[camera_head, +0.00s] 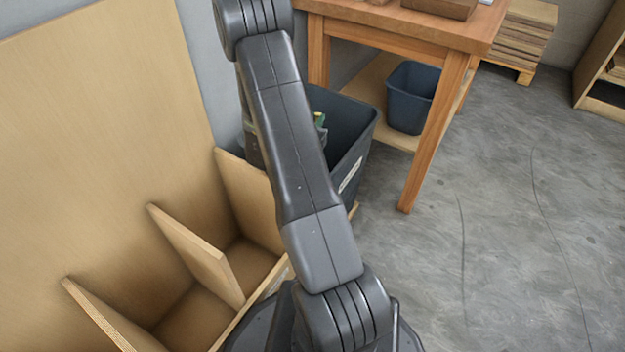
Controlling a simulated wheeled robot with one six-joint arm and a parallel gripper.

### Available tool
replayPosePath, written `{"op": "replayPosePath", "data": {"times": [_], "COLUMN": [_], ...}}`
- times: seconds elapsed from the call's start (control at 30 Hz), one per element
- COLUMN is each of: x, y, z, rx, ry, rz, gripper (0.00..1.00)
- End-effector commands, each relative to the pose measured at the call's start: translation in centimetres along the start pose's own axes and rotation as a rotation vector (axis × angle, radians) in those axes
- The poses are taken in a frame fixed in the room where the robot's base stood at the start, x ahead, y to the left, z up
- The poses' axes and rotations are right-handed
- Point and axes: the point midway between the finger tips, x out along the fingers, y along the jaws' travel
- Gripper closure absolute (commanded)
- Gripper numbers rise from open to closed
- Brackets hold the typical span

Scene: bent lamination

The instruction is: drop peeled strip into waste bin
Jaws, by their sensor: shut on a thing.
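The dark waste bin (352,150) stands between the wooden compartments and the table leg, with a pale label on its front. My arm crosses in front of it and hides its left part. My gripper (319,124) is mostly hidden behind my arm link, at the bin's opening. Only a small grey part with green and yellow shows past the link's right edge. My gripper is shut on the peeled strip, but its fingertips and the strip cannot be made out. I cannot tell how far it is above or inside the bin.
A wooden table (400,22) stands behind the bin, with a smaller blue bin (411,98) on its lower shelf. A wooden rack (190,250) with upright dividers fills the left. Stacked boards (520,40) lie at the back. The grey floor (500,220) at right is clear.

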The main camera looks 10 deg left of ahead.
Motion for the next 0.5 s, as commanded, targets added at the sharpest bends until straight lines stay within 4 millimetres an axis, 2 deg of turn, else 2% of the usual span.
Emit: {"op": "replayPosePath", "data": {"times": [0.07,0.1,0.2,0.5], "x": [0.0,0.0,0.0,-0.01], "y": [0.0,0.0,0.0,0.0], "z": [-0.05,-0.05,-0.05,-0.17], "rx": [0.0,0.0,0.0,0.0], "ry": [0.0,0.0,0.0,0.0], "rz": [0.0,0.0,0.0,0.0], "gripper": [0.94,0.78,0.58,0.56]}}
